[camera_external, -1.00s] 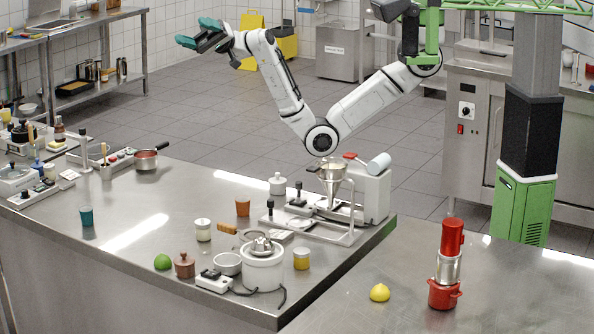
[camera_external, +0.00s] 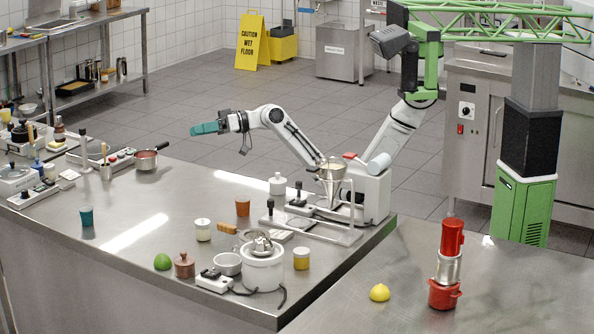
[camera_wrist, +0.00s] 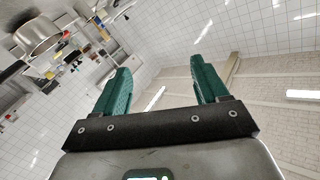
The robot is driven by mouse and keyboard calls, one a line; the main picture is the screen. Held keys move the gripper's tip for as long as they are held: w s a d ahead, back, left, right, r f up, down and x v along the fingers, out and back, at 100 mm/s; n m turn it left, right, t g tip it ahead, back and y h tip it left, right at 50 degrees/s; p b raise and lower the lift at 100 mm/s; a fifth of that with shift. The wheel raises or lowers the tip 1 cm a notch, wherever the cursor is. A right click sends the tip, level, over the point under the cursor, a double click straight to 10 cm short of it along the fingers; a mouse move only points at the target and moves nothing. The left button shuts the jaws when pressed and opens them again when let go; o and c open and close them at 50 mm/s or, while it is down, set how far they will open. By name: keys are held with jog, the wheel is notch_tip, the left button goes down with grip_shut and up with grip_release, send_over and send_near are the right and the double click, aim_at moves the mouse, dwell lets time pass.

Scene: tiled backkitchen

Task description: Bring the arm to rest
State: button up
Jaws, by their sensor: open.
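My gripper (camera_external: 194,129) has teal fingers and points to the left in the external view, above the far side of the steel counter (camera_external: 130,190). The white arm bends at its elbow behind the funnel stand. In the wrist view my gripper (camera_wrist: 163,88) shows two teal fingers spread apart with nothing between them. It is open and empty. Beyond the fingers the wrist view shows tiled wall and ceiling lights.
A funnel on a wire stand (camera_external: 332,178) stands on the counter just in front of my arm. A yellow floor sign (camera_external: 252,40) stands behind on open floor.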

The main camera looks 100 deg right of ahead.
jog(key=s+d+f+m+g+h+b, duration=0.1)
jog(key=s+d+f+m+h+b, duration=0.2)
jog(key=s+d+f+b, duration=0.4)
jog(key=s+d+f+m+h+b, duration=0.25)
jog(key=s+d+f+h, duration=0.2)
jog(key=d+f, duration=0.65)
jog(key=s+a+f+n+g+y+p, duration=0.1)
jog(key=s+a+f+g+y+p, duration=0.25)
jog(key=a+f, duration=0.5)
jog(key=s+a+f+n+g+y+p, duration=0.15)
jog(key=s+a+f+g, duration=0.4)
jog(key=f, duration=0.55)
jog(key=s+a+f+n+g+y+p, duration=0.15)
jog(key=s+a+f, duration=0.3)
jog(key=s, duration=0.55)
jog(key=s+a+r+n+g+p, duration=0.1)
jog(key=s+a+r+p, duration=0.2)
jog(key=r+p, duration=0.2)
jog(key=s+a+r+n+g+p, duration=0.1)
jog(key=s+a+r+g+p, duration=0.1)
jog(key=r+p, duration=0.4)
jog(key=s+a+r+n+g+h+p, duration=0.1)
jog(key=s+a+r+n+p, duration=0.1)
jog(key=s+a+r+p, duration=0.2)
notch_tip(320, 180, up, 4)
jog(key=shift+s+a+f+p, duration=0.2)
jog(key=shift+s+p, duration=0.15)
jog(key=shift+p, duration=0.35)
jog(key=shift+g, duration=0.25)
